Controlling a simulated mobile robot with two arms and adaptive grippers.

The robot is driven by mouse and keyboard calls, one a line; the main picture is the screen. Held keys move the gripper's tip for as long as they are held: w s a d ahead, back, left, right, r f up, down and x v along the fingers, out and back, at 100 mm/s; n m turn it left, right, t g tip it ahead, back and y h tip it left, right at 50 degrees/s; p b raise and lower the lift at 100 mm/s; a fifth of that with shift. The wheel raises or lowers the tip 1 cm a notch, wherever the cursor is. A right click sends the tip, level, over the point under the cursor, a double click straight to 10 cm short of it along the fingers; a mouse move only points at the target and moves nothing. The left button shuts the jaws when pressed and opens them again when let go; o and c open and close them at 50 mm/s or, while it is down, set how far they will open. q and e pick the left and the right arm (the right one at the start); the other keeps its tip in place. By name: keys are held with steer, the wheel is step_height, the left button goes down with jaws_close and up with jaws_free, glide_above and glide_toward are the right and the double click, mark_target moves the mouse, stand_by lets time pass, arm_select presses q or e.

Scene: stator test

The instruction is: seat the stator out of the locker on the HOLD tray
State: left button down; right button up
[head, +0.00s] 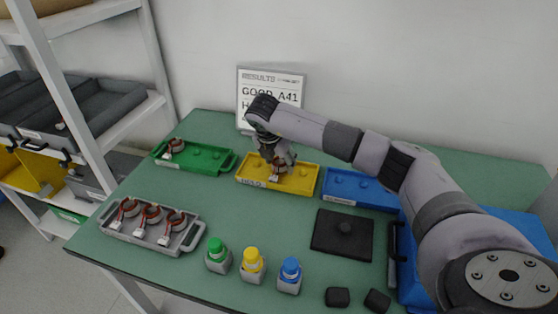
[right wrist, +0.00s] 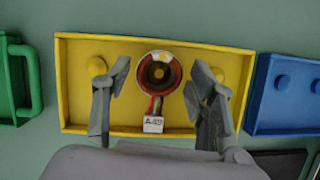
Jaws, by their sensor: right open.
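The yellow HOLD tray (head: 247,183) lies on the green table; in the right wrist view the same tray (right wrist: 75,75) fills the middle. A stator (right wrist: 158,72) with a copper-red ring and a white tag sits at the tray's middle place, between two bare yellow pegs. Its tag seems to read A49. My right gripper (right wrist: 159,77) is open, with one finger on each side of the stator and a gap on both sides. In the head view my right gripper (head: 276,158) is over the tray and partly hides the stator. My left gripper is not in view.
A green tray (head: 222,167) with one stator is to the left, a blue tray (head: 360,190) to the right. A grey tray (head: 190,238) holds three stators. Several capped bottles (head: 252,262), a black pad (head: 325,240) and a blue case (head: 408,280) are nearer. A results sign (head: 270,92) stands behind.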

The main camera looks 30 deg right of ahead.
stand_by(0.4)
steer(key=shift+r+p, duration=1.45)
steer(key=shift+r, duration=1.1)
steer(key=shift+o, duration=0.5)
steer(key=o, duration=0.5)
steer(key=v, duration=1.2)
steer(key=shift+a+f, duration=0.1)
